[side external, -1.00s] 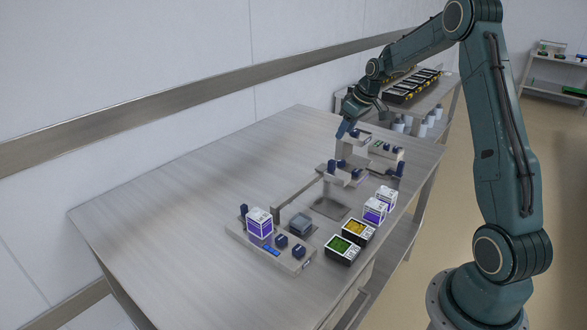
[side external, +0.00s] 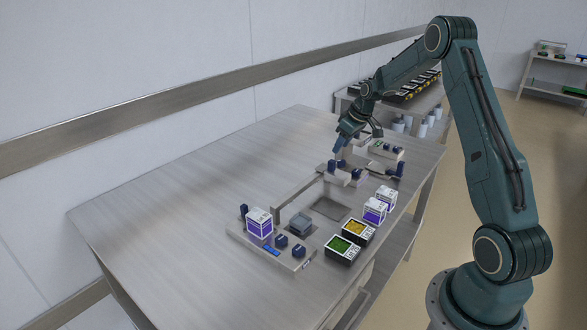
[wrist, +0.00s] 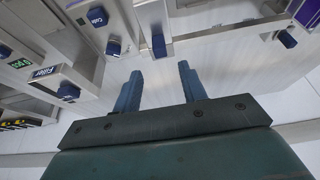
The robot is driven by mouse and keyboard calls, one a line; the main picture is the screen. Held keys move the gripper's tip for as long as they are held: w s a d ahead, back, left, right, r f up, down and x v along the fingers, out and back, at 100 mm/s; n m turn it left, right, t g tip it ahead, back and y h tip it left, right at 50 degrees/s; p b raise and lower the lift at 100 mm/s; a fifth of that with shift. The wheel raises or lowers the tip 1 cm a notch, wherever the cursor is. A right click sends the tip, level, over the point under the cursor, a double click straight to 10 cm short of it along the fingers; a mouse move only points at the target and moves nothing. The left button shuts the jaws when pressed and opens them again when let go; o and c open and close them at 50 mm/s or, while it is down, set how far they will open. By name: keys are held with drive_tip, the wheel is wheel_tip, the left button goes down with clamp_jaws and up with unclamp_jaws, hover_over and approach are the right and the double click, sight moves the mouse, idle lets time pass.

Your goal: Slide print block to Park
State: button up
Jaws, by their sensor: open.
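A metal unit with blue knobs (side external: 343,177) stands mid-table, beside a long thin rail (side external: 297,194). No print block or Park label is readable, so I cannot tell for sure which part is the print block. My gripper (side external: 339,152) is low over the table, just above and behind this unit. In the wrist view my gripper (wrist: 160,72) has two blue fingers apart with nothing between them. An upright blue knob (wrist: 158,45) on a metal arm lies just ahead of the fingertips, apart from them.
A metal base (side external: 290,262) carries another carton. The table's left side is clear.

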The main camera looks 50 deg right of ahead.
sight(332, 161)
drive_tip(key=x, duration=0.9)
clamp_jaws()
